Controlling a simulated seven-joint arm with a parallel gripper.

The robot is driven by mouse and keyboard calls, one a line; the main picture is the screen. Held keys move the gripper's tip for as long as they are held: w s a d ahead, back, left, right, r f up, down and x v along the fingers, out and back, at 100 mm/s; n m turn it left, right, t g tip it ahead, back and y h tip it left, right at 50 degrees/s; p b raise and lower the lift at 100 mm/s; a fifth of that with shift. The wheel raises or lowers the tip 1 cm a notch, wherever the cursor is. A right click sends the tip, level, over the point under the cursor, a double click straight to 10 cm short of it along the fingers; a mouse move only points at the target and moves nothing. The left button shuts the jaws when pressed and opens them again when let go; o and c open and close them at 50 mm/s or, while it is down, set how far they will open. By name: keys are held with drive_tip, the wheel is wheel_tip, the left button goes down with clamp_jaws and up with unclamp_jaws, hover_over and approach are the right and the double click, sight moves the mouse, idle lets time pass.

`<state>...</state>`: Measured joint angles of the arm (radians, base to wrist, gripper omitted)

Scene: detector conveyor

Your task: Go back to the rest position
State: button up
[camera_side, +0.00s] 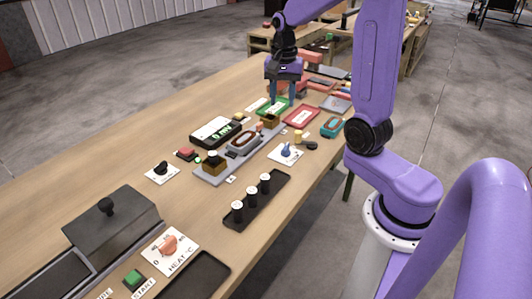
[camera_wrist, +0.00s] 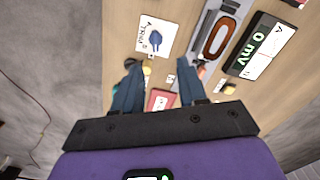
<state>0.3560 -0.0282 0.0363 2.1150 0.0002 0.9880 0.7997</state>
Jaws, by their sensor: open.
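My gripper (camera_side: 281,100) is open, its two blue fingers pointing down over the area of the green tray (camera_side: 265,108) at the far part of the bench. In the wrist view the fingers of my gripper (camera_wrist: 159,75) stand apart, with nothing held between them. The grey conveyor track (camera_side: 210,177) carries a detector with an orange-brown ring (camera_side: 243,139) and brown blocks at both ends. I cannot tell whether the fingertips touch anything below.
A red tray (camera_side: 302,117), teal device (camera_side: 332,127) and blue knob card (camera_side: 286,153) lie right of the track. The mV display (camera_side: 215,132) stands left. A black rack (camera_side: 262,202) holds three cylinders. A grey lidded box (camera_side: 112,228) is nearer. Bare wood lies along the left.

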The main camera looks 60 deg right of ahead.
drive_tip(key=s+a+n, duration=0.3)
drive_tip(key=a+n, duration=0.3)
drive_tip(key=a, duration=0.1)
drive_tip(key=s+a+n, duration=0.3)
drive_tip(key=a+n, duration=0.3)
drive_tip(key=s+a+n, duration=0.3)
drive_tip(key=s+n, duration=0.3)
drive_tip(key=s, duration=0.2)
drive_tip(key=s+a+f+n, duration=0.1)
drive_tip(key=s+a+n, duration=0.2)
drive_tip(key=s+n, duration=0.4)
drive_tip(key=shift+s+f+n, duration=0.25)
drive_tip(key=shift+s+n, duration=0.05)
drive_tip(key=shift+s, duration=0.45)
